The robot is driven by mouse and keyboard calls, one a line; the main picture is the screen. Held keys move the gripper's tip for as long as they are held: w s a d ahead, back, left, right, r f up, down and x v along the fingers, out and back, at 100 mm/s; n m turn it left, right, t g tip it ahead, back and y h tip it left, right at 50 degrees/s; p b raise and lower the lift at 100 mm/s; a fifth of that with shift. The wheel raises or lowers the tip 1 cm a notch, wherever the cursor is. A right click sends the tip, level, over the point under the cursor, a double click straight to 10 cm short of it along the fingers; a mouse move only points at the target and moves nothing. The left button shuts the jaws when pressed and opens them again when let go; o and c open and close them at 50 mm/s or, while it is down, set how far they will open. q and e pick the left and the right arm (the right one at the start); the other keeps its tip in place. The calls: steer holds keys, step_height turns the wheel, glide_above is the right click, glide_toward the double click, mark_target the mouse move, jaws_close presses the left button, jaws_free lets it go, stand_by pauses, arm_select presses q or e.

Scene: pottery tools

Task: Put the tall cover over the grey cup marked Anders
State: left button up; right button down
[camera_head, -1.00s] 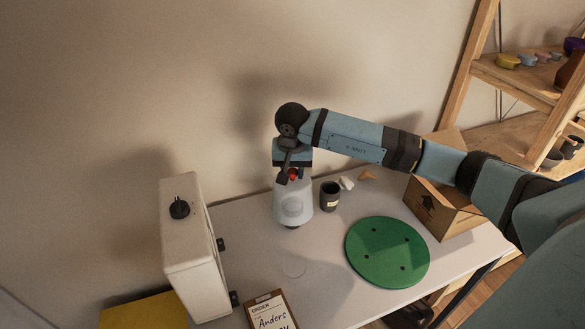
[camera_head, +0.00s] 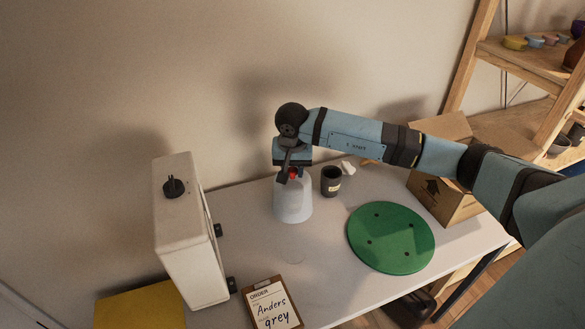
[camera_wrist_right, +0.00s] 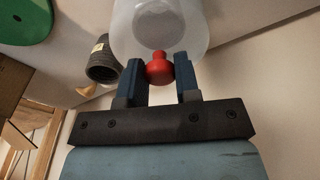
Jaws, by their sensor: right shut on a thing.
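The tall cover (camera_head: 293,202) is whitish and cloudy with a red knob. My right gripper (camera_head: 293,175) is shut on the knob (camera_wrist_right: 158,70), and the cover hangs upright below it, its lower rim at or very near the table. In the right wrist view, a grey round shape (camera_wrist_right: 155,25) shows dimly through the cover; I cannot read any mark on it. A dark cup (camera_head: 331,182) with a pale label too small to read stands apart, right of the cover; it also shows in the wrist view (camera_wrist_right: 103,60). My left gripper is out of view.
An order card (camera_head: 271,306) reads "Anders grey" at the table's front. A green disc (camera_head: 390,237) lies right of centre. A cardboard box (camera_head: 445,200) stands at the right, a white cabinet (camera_head: 190,235) at the left. Small pale pieces (camera_head: 348,168) lie behind the dark cup.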

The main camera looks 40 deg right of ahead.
steer(key=c, duration=0.8)
jaws_free()
steer(key=shift+o, duration=0.2)
steer(key=shift+r, duration=0.1)
step_height(320, 180, up, 14)
steer(key=s+a, duration=0.1)
steer(key=shift+s+f, duration=0.2)
